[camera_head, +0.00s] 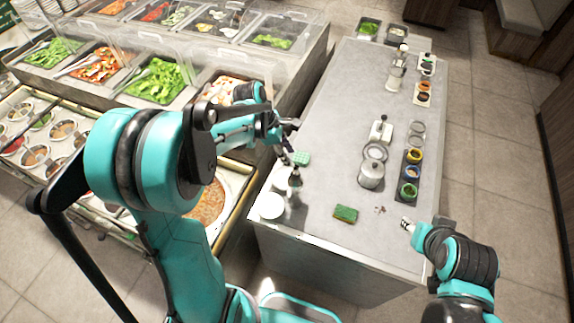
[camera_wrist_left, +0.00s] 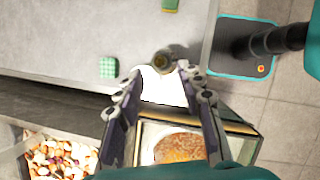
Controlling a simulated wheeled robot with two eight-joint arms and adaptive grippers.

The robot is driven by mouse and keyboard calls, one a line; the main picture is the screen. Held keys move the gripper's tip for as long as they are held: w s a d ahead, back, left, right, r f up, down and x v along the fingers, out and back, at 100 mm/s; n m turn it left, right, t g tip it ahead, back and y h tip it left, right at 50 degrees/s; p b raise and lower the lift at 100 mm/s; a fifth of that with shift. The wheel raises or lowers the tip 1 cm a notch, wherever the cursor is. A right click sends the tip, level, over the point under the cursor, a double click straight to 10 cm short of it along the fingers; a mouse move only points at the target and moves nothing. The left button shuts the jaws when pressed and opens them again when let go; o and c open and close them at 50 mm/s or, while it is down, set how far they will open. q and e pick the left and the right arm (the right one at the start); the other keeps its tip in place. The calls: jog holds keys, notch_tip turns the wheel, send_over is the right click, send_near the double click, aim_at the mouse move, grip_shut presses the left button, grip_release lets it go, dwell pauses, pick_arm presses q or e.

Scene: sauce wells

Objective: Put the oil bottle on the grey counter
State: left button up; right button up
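A small dark bottle with a pale cap, which looks like the oil bottle (camera_head: 295,183), stands upright near the left edge of the grey counter (camera_head: 325,185), beside white plates (camera_head: 271,206). In the left wrist view the bottle (camera_wrist_left: 163,61) is seen from above. My left gripper (camera_head: 287,157) is just above and beside it; in the left wrist view its two fingers (camera_wrist_left: 159,75) are apart with the bottle's top showing between and beyond them. No contact can be made out. My right gripper (camera_head: 407,224) is by the counter's right edge, too small to read.
A green checked block (camera_head: 302,158) and a green sponge (camera_head: 345,214) lie on the counter. A metal pot (camera_head: 371,173) and a dark tray of jars (camera_head: 410,176) stand to the right. Food bins (camera_head: 160,85) line the left. The counter's middle has bare room.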

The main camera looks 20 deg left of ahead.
pick_arm(q)
jog(key=s+d+r+m+t+y, duration=0.1)
jog(key=s+r+m+t+y, duration=0.1)
jog(key=s+r+m, duration=0.2)
jog(key=s+d+r+m+t+y, duration=0.1)
jog(key=s+r+m+t+y, duration=0.1)
jog(key=s+m, duration=0.9)
notch_tip(320, 180, up, 3)
jog(key=m+t, duration=0.1)
jog(key=m, duration=0.5)
jog(key=shift+s+f+t, duration=0.2)
jog(key=shift+t, duration=0.1)
